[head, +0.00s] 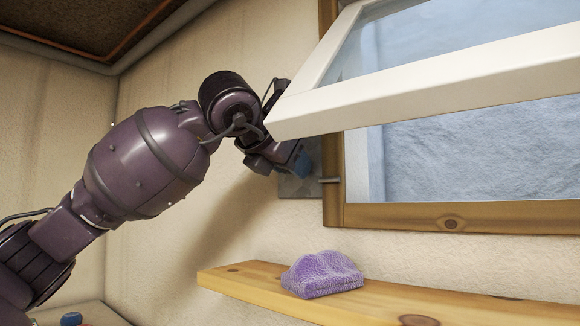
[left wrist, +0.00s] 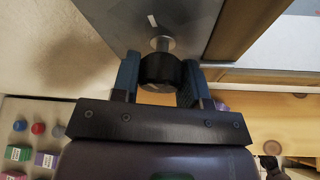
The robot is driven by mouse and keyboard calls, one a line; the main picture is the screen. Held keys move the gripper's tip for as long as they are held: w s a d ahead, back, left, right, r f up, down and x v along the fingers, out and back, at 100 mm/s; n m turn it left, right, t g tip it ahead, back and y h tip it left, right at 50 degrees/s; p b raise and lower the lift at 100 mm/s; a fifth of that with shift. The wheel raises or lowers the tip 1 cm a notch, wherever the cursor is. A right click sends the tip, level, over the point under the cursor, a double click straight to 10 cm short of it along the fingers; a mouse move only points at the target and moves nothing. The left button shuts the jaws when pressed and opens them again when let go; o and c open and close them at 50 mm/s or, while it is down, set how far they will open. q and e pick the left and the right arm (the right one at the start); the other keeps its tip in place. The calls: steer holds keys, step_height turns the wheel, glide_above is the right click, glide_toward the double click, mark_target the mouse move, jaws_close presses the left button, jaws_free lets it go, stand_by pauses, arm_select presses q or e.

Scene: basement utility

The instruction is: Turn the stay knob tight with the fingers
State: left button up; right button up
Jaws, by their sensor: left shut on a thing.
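The stay knob (left wrist: 160,70) is a short black cylinder on a metal shaft, in front of a grey metal plate (left wrist: 150,20) in the left wrist view. My left gripper (left wrist: 160,82) has its blue fingers on both sides of the knob and is shut on it. In the head view my left gripper (head: 299,163) is at the grey plate (head: 297,187) beside the window frame. The knob is hidden there behind the gripper. A white window sash (head: 400,85) is tilted open above and to the right. My right gripper is in neither view.
A wooden window frame (head: 450,217) stands right of the plate. The open sash sits close to my left wrist. Small coloured items (left wrist: 38,128) show at the lower left of the wrist view.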

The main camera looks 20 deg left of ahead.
arm_select(q)
steer(key=shift+m+t+y, duration=0.3)
steer(key=shift+m, duration=0.2)
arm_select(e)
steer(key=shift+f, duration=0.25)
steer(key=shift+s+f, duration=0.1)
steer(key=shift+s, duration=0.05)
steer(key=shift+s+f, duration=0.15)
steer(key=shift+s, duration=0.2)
arm_select(q)
steer(key=o, duration=0.9)
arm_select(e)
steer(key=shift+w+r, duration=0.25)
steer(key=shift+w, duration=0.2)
